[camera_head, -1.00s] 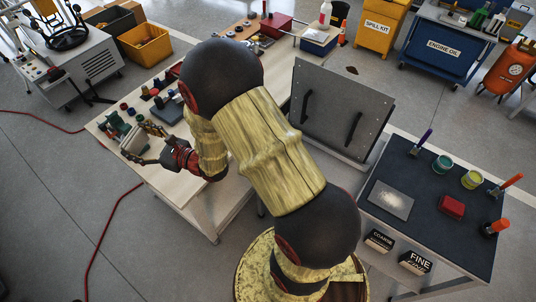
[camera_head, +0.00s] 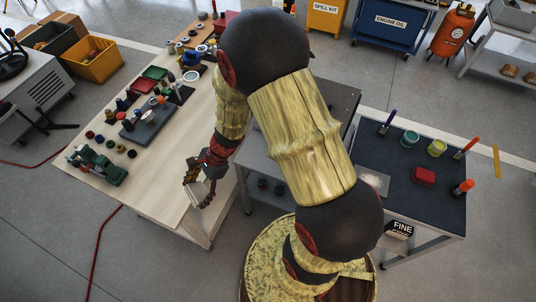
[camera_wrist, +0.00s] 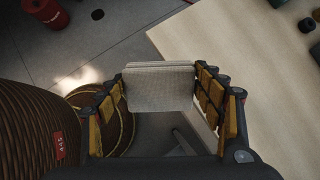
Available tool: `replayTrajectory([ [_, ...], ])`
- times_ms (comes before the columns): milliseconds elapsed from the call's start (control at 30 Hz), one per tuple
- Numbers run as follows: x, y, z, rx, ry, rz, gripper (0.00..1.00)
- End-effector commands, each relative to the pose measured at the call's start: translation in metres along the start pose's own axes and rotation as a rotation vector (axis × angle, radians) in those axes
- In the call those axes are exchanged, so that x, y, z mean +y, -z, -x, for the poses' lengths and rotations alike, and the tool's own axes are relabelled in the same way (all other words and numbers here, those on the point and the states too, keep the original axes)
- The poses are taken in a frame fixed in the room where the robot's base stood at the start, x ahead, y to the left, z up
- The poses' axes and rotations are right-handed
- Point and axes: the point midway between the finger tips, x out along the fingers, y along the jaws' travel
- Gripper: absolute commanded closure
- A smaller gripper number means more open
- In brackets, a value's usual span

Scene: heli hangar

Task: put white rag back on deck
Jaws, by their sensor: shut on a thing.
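The white rag (camera_wrist: 158,88) is a folded, pale off-white flat pad. It sits between the two fingers of my gripper (camera_wrist: 160,92) in the wrist view, and the gripper is shut on it. In the head view my gripper (camera_head: 204,184) hangs by the near right edge of the pale wooden bench (camera_head: 150,180), with the rag (camera_head: 197,191) partly hidden by the fingers. In the wrist view the rag shows above the bench's edge and the floor. No surface in view can be surely told as the deck.
Green tool (camera_head: 97,166) and several small parts crowd the bench's left and back.

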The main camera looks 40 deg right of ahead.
Motion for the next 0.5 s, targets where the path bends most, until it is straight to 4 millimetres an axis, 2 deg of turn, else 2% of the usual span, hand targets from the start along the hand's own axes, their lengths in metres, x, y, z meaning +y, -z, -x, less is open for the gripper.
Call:
replayTrajectory([
  [100, 0.011, 0.032, 0.014, 0.146, -0.065, 0.09, 0.53],
  [233, 0.012, 0.07, 0.033, 0.286, -0.119, 0.189, 0.53],
  [400, -0.001, 0.112, 0.062, 0.432, -0.169, 0.325, 0.53],
  [500, -0.014, 0.131, 0.078, 0.494, -0.189, 0.398, 0.53],
])
